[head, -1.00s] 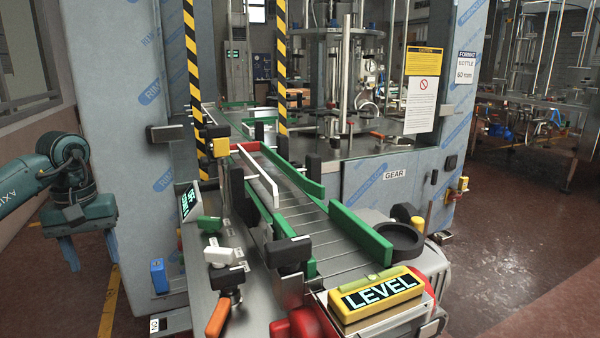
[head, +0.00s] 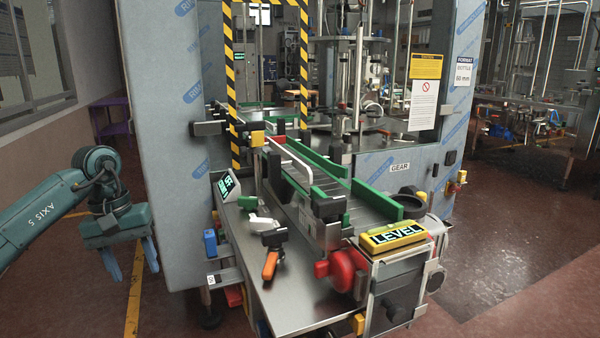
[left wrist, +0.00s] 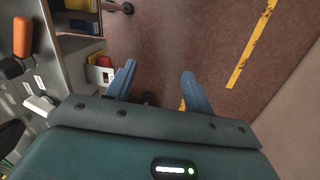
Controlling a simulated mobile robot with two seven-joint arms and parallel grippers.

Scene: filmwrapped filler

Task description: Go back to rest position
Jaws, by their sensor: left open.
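My left gripper (head: 134,274) is at the left of the head view, with its two blue fingers apart and pointing down. It is empty, in the air to the left of the machine's steel worktable (head: 290,297). In the left wrist view the same open fingers (left wrist: 160,84) have only the floor and the worktable's lower side around them. My right gripper is in neither view.
On the worktable are an orange-handled clamp (head: 270,264), a white knob (head: 263,224) and a red wheel (head: 346,272). A yellow LEVEL box (head: 394,237) sits at the conveyor's end. A yellow line (head: 133,300) marks the floor. Open floor lies at left and right.

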